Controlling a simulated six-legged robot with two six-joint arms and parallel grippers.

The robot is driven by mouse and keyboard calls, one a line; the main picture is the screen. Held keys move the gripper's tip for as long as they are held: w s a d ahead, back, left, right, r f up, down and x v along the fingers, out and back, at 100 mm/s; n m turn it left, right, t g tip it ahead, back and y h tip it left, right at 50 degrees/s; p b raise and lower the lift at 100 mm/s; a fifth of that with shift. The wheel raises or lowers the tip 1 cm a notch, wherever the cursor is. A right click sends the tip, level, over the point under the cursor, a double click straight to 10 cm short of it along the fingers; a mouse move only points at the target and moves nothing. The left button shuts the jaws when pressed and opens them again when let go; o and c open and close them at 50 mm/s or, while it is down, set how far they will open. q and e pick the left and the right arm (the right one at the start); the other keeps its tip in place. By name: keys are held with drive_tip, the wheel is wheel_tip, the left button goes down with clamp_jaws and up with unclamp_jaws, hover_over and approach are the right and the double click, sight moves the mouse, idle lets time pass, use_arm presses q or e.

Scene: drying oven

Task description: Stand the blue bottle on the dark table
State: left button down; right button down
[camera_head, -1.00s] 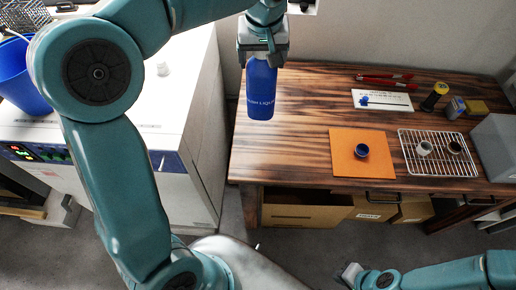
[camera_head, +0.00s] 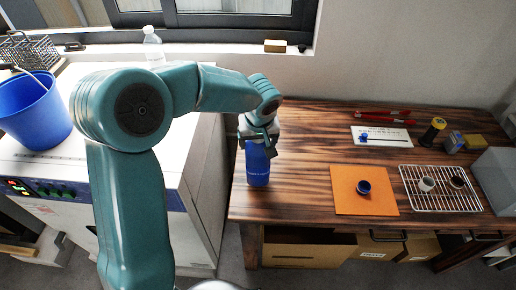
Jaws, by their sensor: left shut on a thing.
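The blue bottle (camera_head: 257,165) is upright at the left end of the dark wooden table (camera_head: 300,150). My left gripper (camera_head: 259,138) is shut on the bottle's top from above. The bottle's base appears at or very near the tabletop; I cannot tell whether it touches. My left arm hides part of the white oven behind it. My right gripper is not in view.
An orange mat (camera_head: 350,205) with a small blue cup (camera_head: 364,187) lies right of the bottle. A wire rack (camera_head: 440,200) with two small cups is farther right. The white oven (camera_head: 195,215) stands left, carrying a blue bucket (camera_head: 35,112). Table around the bottle is clear.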

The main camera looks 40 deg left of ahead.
use_arm(q)
drive_tip(key=x, duration=0.3)
drive_tip(key=shift+s+d+f, duration=0.2)
drive_tip(key=shift+d+f, duration=0.05)
drive_tip(key=shift+f, duration=0.15)
drive_tip(key=shift+s+r, duration=0.1)
